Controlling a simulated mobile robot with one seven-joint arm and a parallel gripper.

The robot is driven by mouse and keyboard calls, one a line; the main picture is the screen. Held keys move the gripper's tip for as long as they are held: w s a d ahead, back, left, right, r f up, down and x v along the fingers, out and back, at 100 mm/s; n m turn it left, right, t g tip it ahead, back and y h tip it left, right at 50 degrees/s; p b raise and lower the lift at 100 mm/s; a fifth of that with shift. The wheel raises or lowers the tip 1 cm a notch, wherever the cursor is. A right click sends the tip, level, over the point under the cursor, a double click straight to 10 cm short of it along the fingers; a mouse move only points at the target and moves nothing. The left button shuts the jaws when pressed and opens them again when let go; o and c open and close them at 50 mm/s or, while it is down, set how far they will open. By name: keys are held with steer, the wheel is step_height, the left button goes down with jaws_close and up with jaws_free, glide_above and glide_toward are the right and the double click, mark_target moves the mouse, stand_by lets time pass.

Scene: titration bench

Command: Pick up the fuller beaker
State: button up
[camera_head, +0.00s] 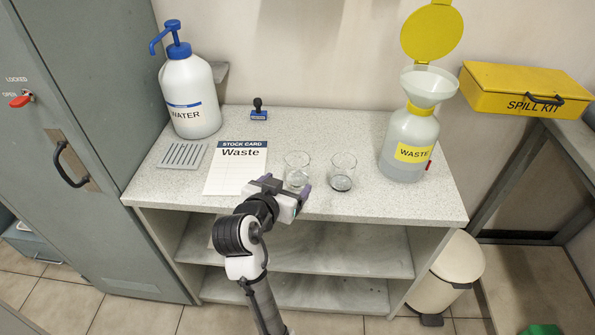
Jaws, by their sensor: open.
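Two clear glass beakers stand side by side near the front of the speckled bench top. The left beaker (297,160) and the right beaker (343,164) each look to hold some greyish liquid low down. The right one's liquid shows as a dark band at its bottom. The left one's lower part is partly covered by my gripper, so I cannot tell which is fuller. My gripper (286,184) is open at the bench's front edge, its fingers pointing toward the left beaker. Whether they touch or surround the glass is unclear.
A waste stock card (236,168) and a grooved grey tray (182,156) lie left of the beakers. A water pump bottle (190,90) and a small stamp (259,110) are behind. A waste bottle with funnel (409,135) stands right. The bench between the stamp and waste bottle is clear.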

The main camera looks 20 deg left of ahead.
mark_target(294, 177)
steer(key=p+x, duration=0.1)
steer(key=x, duration=0.7)
steer(key=shift+d, duration=0.1)
steer(key=c, duration=1.1)
steer(key=shift+r, duration=0.2)
step_height(294, 177, up, 20)
steer(key=shift+f+p, duration=0.25)
steer(key=shift+p, duration=0.1)
stand_by(0.3)
